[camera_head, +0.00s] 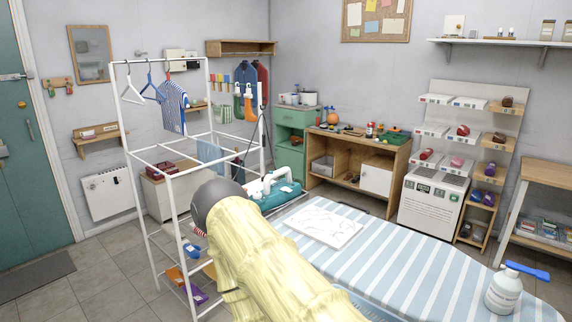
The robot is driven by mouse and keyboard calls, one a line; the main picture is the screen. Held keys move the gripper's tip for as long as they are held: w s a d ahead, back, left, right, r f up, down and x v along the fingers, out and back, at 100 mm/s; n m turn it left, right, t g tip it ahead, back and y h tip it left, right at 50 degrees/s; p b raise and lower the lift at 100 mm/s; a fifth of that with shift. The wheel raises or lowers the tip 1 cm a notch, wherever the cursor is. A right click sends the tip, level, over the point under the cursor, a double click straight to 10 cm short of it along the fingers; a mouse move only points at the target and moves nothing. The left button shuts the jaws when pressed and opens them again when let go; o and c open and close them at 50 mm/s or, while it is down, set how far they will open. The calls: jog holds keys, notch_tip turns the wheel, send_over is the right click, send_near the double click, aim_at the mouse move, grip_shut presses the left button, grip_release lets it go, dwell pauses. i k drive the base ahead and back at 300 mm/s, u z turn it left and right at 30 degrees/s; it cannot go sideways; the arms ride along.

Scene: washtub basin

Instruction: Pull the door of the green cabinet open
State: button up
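The green cabinet (291,159) stands against the back wall, left of the wooden workbench. Its top carries small bottles and boxes. A drawer-like front shows near its top, with small items at mid height and a plain green front lower down. The lower left part is hidden behind the white rack. No clear gap at a door edge shows, and I cannot make out a handle. My arm, in a pale yellow cover with a dark grey rounded end, reaches up from the bottom middle, well short of the cabinet. My gripper fingers do not show.
A white clothes rack (167,154) stands left of my arm. A blue-striped ironing surface (395,268) fills the lower right, with a white bottle (503,288). A teal item (276,197) lies between my arm and the cabinet. The wooden workbench (342,143) adjoins the cabinet's right side.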

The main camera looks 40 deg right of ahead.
aim_at(294, 160)
jog(key=z, duration=3.45)
jog(key=i, duration=4.4)
jog(key=u, duration=3.45)
